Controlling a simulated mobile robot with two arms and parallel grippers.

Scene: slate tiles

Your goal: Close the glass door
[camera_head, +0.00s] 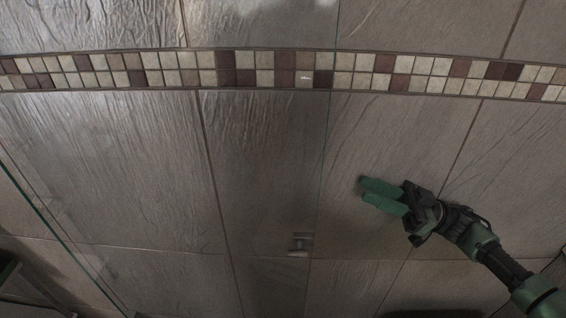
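The glass door (265,170) is a large clear pane, and the tiled wall shows through it. One thin greenish edge runs down the middle of the head view. Another greenish edge slants down at the lower left, but I cannot tell whether it belongs to the same pane. A small metal fitting (300,243) sits near the lower part of the middle edge. My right gripper (363,189) has green fingers pointing left, to the right of that edge and apart from it in the picture. The fingers lie close together with nothing visible between them. My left gripper is not in view.
Large grey-brown slate tiles fill the background. A mosaic band (440,75) of small beige and dark red squares crosses the upper part. The space between the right gripper and the middle glass edge looks clear. Dark shapes at the lower left are unclear.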

